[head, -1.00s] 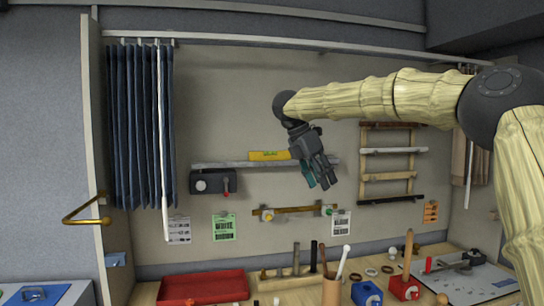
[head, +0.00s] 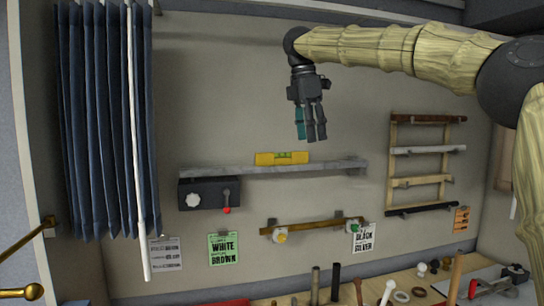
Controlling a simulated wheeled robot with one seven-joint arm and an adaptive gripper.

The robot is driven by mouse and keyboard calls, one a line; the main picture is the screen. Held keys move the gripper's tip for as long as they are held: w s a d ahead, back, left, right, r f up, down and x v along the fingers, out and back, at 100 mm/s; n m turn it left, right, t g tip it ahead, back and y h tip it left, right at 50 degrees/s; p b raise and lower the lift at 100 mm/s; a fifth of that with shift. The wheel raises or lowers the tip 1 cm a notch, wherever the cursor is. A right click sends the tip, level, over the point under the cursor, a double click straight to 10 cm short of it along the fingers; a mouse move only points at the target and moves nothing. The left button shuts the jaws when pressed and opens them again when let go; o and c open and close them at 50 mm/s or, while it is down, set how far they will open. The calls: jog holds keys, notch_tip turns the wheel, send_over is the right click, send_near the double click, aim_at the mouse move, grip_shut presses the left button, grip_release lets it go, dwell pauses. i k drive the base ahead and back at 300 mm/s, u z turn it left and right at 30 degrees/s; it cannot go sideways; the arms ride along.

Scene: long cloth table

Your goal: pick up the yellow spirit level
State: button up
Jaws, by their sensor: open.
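The yellow spirit level (head: 268,158) lies along a narrow grey wall shelf (head: 225,170), with a green vial near its middle. My gripper (head: 312,138) hangs with its fingers pointing down, above and to the right of the level in the picture. It is open, with nothing between its fingers. There is a visible gap between the fingertips and the shelf. The whole front of the level shows, and nothing hides it.
A black box (head: 208,193) with a white knob and a red-tipped lever hangs under the shelf's left end. A wooden rail (head: 305,229) with knobs is below. Blue curtains (head: 105,120) hang at left, a wooden rack (head: 428,165) at right. Tools stand on the table below.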

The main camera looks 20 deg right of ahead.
aim_at(294, 158)
jog(key=i, duration=0.95)
